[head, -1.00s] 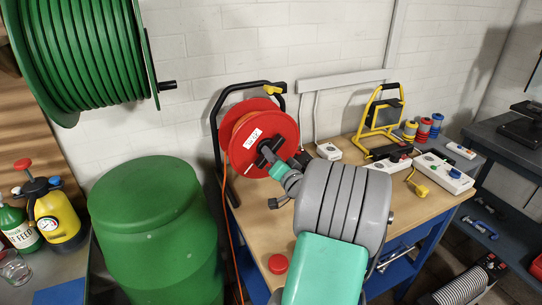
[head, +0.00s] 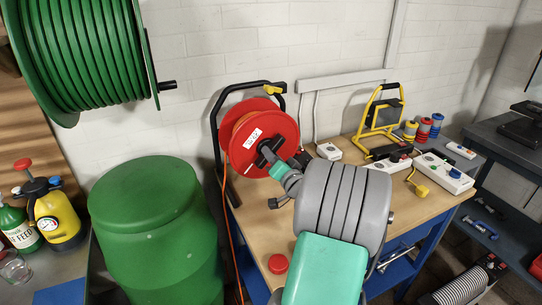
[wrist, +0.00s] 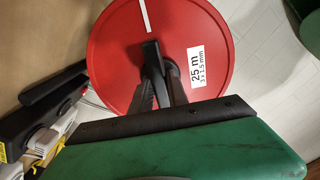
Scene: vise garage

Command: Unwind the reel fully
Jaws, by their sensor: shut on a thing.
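The reel is a red cable reel (head: 283,128) on a black tubular stand (head: 217,125) at the left end of the workbench. It carries orange cable (head: 235,115), and an orange line hangs down past the bench's left edge. A white label reading "25 m" is on its red face, which fills the upper wrist view (wrist: 115,50). My gripper (head: 267,154) is at the middle of that face. In the wrist view my gripper (wrist: 160,80) is shut on the reel's black handle (wrist: 151,52). The handle is partly hidden by the fingers.
A green barrel (head: 150,225) stands left of the workbench (head: 248,225). A large green hose reel (head: 85,50) hangs above it. On the bench are a yellow work lamp (head: 375,125), power strips (head: 445,172) and a red cap (head: 278,263). The bench's front middle is mostly clear.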

